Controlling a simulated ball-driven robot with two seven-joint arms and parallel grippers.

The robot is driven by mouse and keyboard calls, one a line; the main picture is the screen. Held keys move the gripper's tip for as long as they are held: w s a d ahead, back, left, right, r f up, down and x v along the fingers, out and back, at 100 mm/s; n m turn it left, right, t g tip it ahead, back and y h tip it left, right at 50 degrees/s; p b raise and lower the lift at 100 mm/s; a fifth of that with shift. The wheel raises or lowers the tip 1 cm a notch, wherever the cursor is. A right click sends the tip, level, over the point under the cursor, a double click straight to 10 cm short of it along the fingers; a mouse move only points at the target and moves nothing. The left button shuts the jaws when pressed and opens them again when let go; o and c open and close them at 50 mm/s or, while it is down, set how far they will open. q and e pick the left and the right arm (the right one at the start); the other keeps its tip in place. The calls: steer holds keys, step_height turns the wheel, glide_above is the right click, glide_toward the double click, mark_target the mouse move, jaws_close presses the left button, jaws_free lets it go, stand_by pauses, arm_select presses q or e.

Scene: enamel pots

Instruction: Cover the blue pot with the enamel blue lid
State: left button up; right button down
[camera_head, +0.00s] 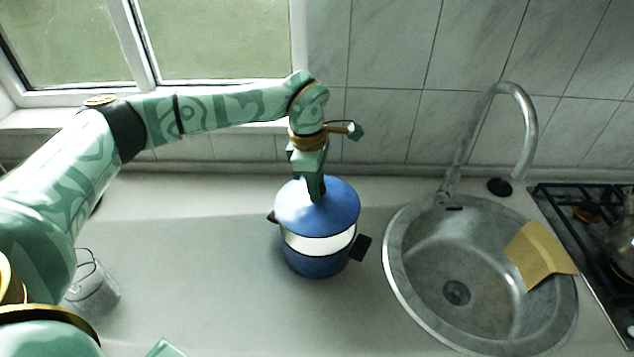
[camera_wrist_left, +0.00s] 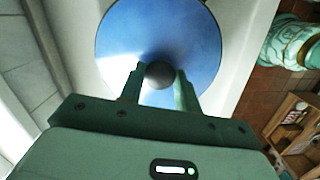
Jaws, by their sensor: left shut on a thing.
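The blue enamel lid (camera_head: 328,213) is at the top of the blue pot (camera_head: 315,263) in the head view. It also fills the upper middle of the left wrist view (camera_wrist_left: 205,40), with its dark round knob (camera_wrist_left: 159,73) between the fingers. My left gripper (camera_head: 316,192) is shut on the knob from above; its fingers also show in the wrist view (camera_wrist_left: 158,85). A white band shows between the lid's near edge and the pot's blue wall, so the lid looks raised or set back. Exact contact cannot be told. The pot stands upright with dark side handles. My right gripper is not visible.
A round metal sink (camera_head: 420,290) with a tall tap (camera_head: 530,120) is right of the pot; a tan cloth or sponge (camera_head: 540,255) lies at its side. A gas hob (camera_head: 570,205) is far right. A clear glass vessel (camera_head: 95,292) stands left. Counter between is clear.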

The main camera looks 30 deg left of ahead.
mark_target(317, 205)
arm_select(q)
steer(key=shift+w+d+r, duration=0.1)
steer(key=shift+d, duration=0.05)
steer(key=shift+p, duration=0.3)
steer(key=shift+f+b, duration=0.35)
steer(key=shift+f, duration=0.5)
steer(key=shift+f+b, duration=0.7)
steer(key=shift+f, duration=1.4)
steer(key=shift+p, duration=0.3)
steer(key=shift+f, duration=0.35)
steer(key=shift+f, duration=0.1)
